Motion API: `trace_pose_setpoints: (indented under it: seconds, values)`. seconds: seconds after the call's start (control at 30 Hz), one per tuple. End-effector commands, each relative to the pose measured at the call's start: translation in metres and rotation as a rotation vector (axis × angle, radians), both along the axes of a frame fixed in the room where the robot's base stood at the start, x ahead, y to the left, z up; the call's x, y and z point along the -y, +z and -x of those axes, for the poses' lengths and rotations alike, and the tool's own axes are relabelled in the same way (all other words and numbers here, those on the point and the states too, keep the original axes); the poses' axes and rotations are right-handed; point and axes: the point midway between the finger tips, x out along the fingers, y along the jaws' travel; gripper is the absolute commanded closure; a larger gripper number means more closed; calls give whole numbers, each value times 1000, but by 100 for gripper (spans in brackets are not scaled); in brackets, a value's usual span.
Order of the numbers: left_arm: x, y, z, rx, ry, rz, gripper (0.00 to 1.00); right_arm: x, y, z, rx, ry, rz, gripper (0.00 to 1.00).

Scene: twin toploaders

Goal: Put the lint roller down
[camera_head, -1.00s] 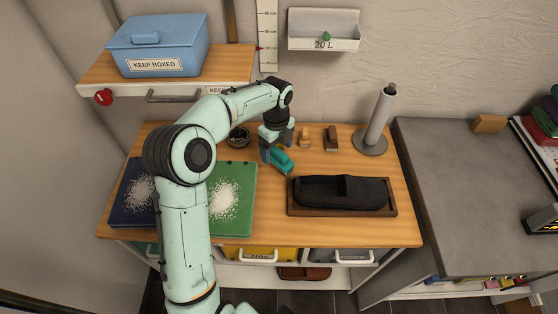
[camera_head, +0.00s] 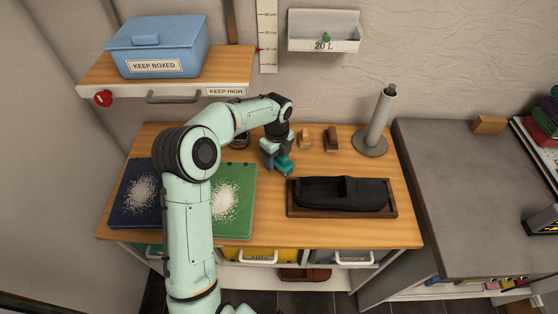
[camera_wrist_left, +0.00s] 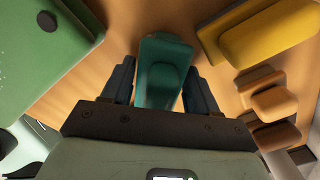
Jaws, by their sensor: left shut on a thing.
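My left gripper (camera_head: 276,163) is shut on the teal lint roller (camera_head: 285,169), over the wooden table between the green board and the shoe tray. In the left wrist view the lint roller (camera_wrist_left: 163,75) sits between the two dark fingers of the left gripper (camera_wrist_left: 159,85). Its far end points away from the wrist, with bare wood beside it. I cannot tell whether it touches the table top (camera_head: 262,215). My right gripper is not in view.
The green board (camera_head: 237,222) and blue board (camera_head: 125,205), both with white grains, lie to the left. A dark shoe (camera_head: 325,192) in a wooden tray (camera_head: 350,212) is to the right. Table in front is clear.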

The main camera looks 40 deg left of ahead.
Motion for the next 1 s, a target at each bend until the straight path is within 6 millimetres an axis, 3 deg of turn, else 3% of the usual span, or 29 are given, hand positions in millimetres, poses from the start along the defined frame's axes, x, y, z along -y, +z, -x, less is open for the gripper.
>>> trace_pose_setpoints:
  seconds: [0.23, 0.5, 0.7, 1.0]
  values:
    - [0, 11, -1, 4, 0, -2, 79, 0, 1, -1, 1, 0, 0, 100]
    - [0, 65, -1, 5, 0, -2, 79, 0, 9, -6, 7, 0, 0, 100]
    - [0, 94, -1, 2, 0, -1, 79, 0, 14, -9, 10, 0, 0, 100]
    - [0, 101, 0, 0, 0, 0, 79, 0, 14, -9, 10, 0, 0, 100]
